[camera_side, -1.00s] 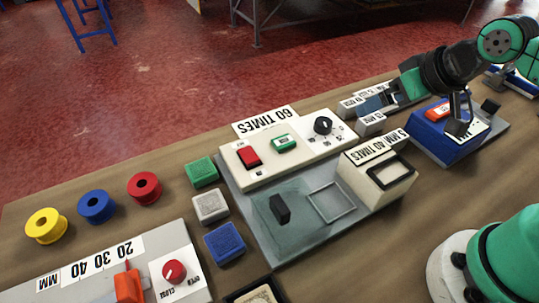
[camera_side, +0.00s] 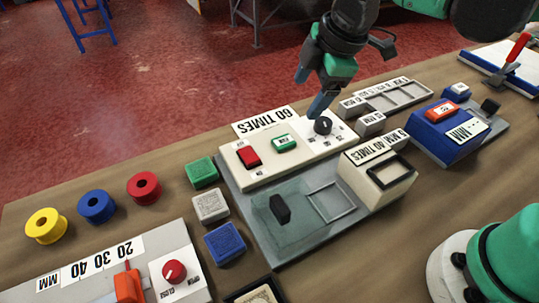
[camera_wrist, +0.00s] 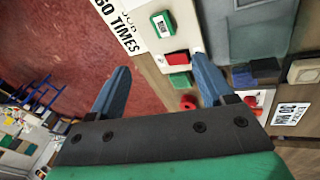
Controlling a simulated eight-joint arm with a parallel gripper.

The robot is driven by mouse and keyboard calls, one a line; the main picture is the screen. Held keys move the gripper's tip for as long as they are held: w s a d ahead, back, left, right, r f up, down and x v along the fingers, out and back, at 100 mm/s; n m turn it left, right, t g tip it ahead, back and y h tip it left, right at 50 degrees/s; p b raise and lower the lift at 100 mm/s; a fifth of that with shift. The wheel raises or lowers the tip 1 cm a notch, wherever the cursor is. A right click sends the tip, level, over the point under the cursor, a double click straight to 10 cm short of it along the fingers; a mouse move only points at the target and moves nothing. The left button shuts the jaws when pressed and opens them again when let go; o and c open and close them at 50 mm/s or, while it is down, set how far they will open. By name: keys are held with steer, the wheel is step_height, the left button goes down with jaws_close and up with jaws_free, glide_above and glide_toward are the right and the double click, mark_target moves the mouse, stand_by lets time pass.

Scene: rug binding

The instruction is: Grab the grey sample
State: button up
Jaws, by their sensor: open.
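The grey sample (camera_side: 210,206) is a small light grey block lying on the wooden bench in the side view. It sits between a green sample (camera_side: 202,172) and a blue sample (camera_side: 225,242), left of the cream control panel. My gripper (camera_side: 318,108) points down over the right part of that panel, by its black knob, well to the right of the grey sample. In the wrist view my gripper (camera_wrist: 155,78) is open, with nothing between its two blue fingers. I cannot make out the grey sample there; the right finger may cover it.
The cream panel (camera_side: 235,180) has a red button, a green button and a black knob. A clear-covered plate (camera_side: 260,235) lies before it. Yellow, blue and red spools (camera_side: 145,188) stand left. A blue device (camera_side: 440,145) and grey tray (camera_side: 405,95) stand right.

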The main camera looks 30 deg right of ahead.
steer(key=w+a+f+n+g, duration=0.2)
steer(key=a+f+n, duration=0.2)
steer(key=a+n, duration=0.7)
steer(key=n+g+h, duration=0.1)
steer(key=n+g, duration=0.1)
steer(key=n, duration=0.7)
glide_above(208, 200)
steer(key=f, duration=0.4)
steer(key=shift+w+d+f, duration=0.15)
steer(key=shift+d+f, duration=0.05)
steer(key=shift+f, duration=0.2)
steer(key=shift+a+f, duration=0.2)
steer(key=shift+f, duration=0.1)
steer(key=shift+n, duration=0.3)
steer(key=shift+f, duration=2.65)
steer(key=c, duration=0.9)
